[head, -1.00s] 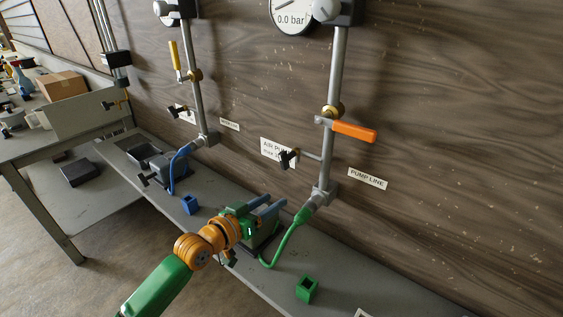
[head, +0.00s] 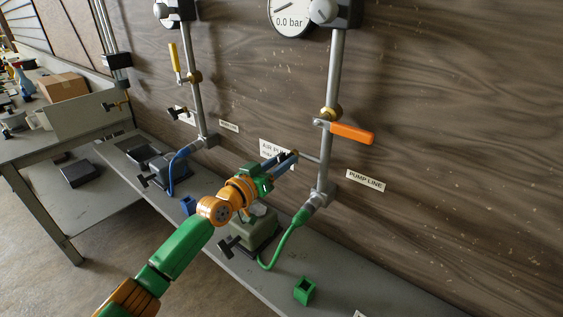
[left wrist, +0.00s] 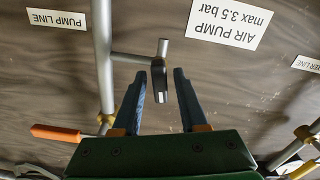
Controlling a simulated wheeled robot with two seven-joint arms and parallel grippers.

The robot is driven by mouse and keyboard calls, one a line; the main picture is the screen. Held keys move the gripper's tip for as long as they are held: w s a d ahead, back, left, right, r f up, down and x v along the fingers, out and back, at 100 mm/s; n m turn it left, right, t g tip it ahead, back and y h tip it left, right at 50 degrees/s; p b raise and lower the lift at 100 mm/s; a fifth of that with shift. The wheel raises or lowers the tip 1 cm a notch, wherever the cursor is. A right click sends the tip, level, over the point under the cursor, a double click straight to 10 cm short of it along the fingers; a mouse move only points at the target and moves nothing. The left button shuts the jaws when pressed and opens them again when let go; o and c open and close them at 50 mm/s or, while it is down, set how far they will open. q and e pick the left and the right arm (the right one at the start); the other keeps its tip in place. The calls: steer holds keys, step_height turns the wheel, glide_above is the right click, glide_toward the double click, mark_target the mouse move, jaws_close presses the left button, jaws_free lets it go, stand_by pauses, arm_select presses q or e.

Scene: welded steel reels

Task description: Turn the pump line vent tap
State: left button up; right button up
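The pump line is a grey vertical pipe (head: 331,150) on the wooden wall, with its label (head: 366,181) to the right. A short side branch (head: 308,158) runs left from it. The small dark vent tap (left wrist: 160,82) sits at the branch's end in the left wrist view; in the head view it is mostly hidden by my fingers. My left gripper (head: 290,158) is at the tap. In the left wrist view its two blue fingers (left wrist: 160,74) are open, one on each side of the tap, with gaps visible. My right gripper is not in view.
An orange lever (head: 351,133) on a brass valve is above the branch. A gauge (head: 290,14) reads 0.0 bar. A green hose (head: 287,242) runs from the pipe's foot to a green-grey block on the shelf. A second pipe (head: 197,100) with a yellow lever stands left.

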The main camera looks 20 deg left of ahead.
arm_select(q)
jaws_close()
steer(key=shift+n, duration=3.1)
steer(key=shift+o, duration=1.3)
jaws_free()
steer(key=shift+f, duration=0.1)
